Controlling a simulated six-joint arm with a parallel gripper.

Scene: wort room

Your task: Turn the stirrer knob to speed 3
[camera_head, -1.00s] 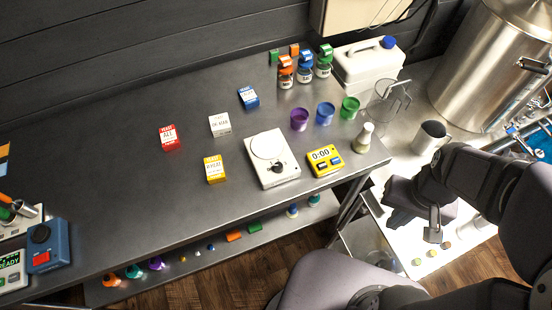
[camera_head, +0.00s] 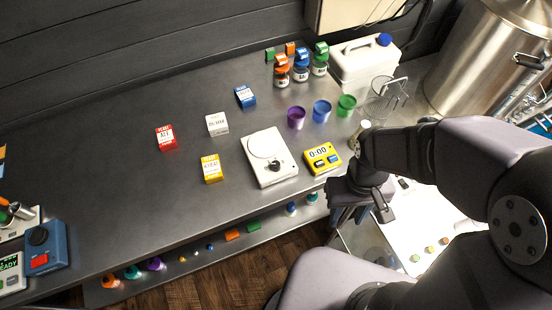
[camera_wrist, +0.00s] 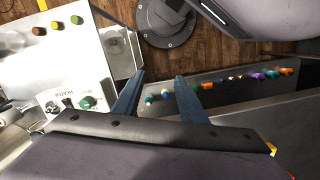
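The stirrer (camera_head: 259,170) is a white box with a round plate on top, on the dark bench left of the yellow timer. Its small dark knob (camera_head: 275,166) is on the front part; its speed marks are too small to read. My gripper (camera_head: 346,214) hangs past the bench's front edge, right of the stirrer and apart from it. In the wrist view, the blue fingers of my gripper (camera_wrist: 158,92) are spread with nothing between them. The stirrer does not show in the wrist view.
The yellow timer (camera_head: 322,158) stands between the stirrer and my arm. Purple (camera_head: 296,118), blue (camera_head: 321,111) and green (camera_head: 346,106) cups stand behind it. A yellow box (camera_head: 211,168) is left of the stirrer. My arm partly covers a pale flask (camera_head: 362,128).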

